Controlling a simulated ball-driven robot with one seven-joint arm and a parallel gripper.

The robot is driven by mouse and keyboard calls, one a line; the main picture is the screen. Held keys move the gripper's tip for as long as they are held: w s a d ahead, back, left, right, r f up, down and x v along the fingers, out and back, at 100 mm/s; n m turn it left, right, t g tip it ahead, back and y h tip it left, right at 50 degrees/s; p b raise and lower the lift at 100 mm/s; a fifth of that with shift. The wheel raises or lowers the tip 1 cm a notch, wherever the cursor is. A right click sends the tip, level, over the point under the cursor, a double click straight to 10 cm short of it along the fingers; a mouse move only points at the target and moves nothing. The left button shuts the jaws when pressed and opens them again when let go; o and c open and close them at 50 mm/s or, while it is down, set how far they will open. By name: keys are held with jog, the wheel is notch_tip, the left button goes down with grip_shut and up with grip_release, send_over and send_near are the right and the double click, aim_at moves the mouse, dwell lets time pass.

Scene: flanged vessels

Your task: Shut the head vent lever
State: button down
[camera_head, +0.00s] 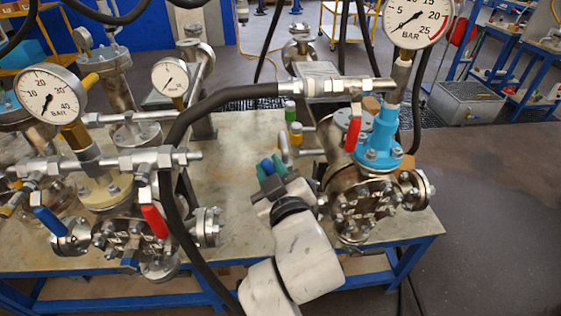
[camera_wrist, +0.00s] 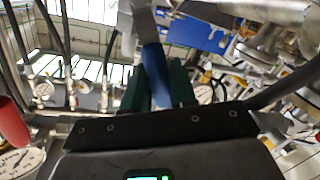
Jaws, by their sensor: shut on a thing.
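My gripper (camera_head: 270,170) is in front of the right-hand vessel's left side. Its green fingers are closed around a blue-sleeved lever (camera_head: 267,166). In the wrist view the blue lever (camera_wrist: 155,72) stands between the fingers (camera_wrist: 157,92), its grey metal end reaching up beyond them. The right-hand vessel (camera_head: 365,205) has a light-blue fitting (camera_head: 380,140) on top and a red lever (camera_head: 352,135) hanging beside it. The valve that the blue lever belongs to is largely hidden by my gripper. I cannot tell from the frames which lever is the head vent.
A left-hand vessel (camera_head: 130,235) carries another blue lever (camera_head: 50,221) and a red lever (camera_head: 154,221). A black hose (camera_head: 180,135) arches left of my arm. Pressure gauges (camera_head: 48,94) rise above the pipework. The table's front right edge (camera_head: 425,228) is bare.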

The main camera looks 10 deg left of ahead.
jog(key=s+a+f+n+h+p, duration=0.1)
jog(key=a+f+n+h, duration=0.2)
jog(key=f+n, duration=0.3)
jog(key=shift+a+f+n, duration=0.4)
jog(key=shift+a+n, duration=0.1)
jog(key=shift+n, duration=1.9)
jog(key=shift+s, duration=0.1)
jog(key=c, duration=1.1)
grip_release()
jog(key=shift+o, duration=0.2)
jog(key=v, duration=1)
jog(key=shift+s+b, duration=0.35)
jog(key=shift+s, duration=0.05)
jog(key=shift+d, duration=0.1)
